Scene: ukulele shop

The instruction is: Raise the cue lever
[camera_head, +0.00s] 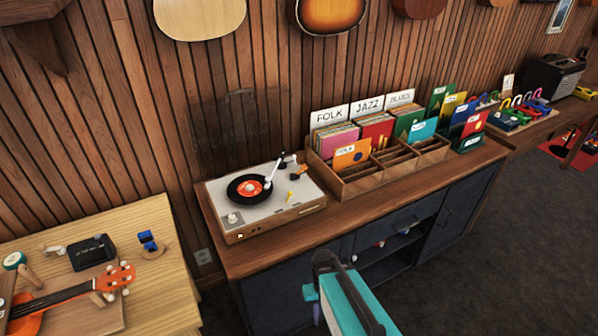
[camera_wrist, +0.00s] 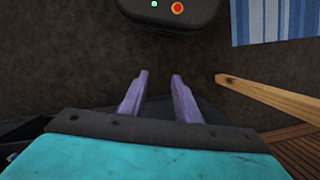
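A record player (camera_head: 236,222) stands on the left part of the wooden-topped cabinet, with a black record (camera_head: 236,188) with a red label on its platter. Its white tonearm (camera_head: 275,170) reaches over the record; whether the tip touches it is too small to tell. A small yellow piece (camera_head: 289,196), which may be the cue lever, shows on the deck right of the record. My gripper (camera_head: 313,299) is in front of the cabinet, apart from and below the player. In the wrist view my gripper (camera_wrist: 160,82) has its two purple fingers spread with nothing between them.
A wooden record rack (camera_head: 345,187) with dividers and sleeves stands right of the player. A light wood table (camera_head: 160,290) with an orange ukulele (camera_head: 70,292) is at lower left. In the wrist view, a wooden bar (camera_wrist: 270,105) lies right of the fingers, over dark floor.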

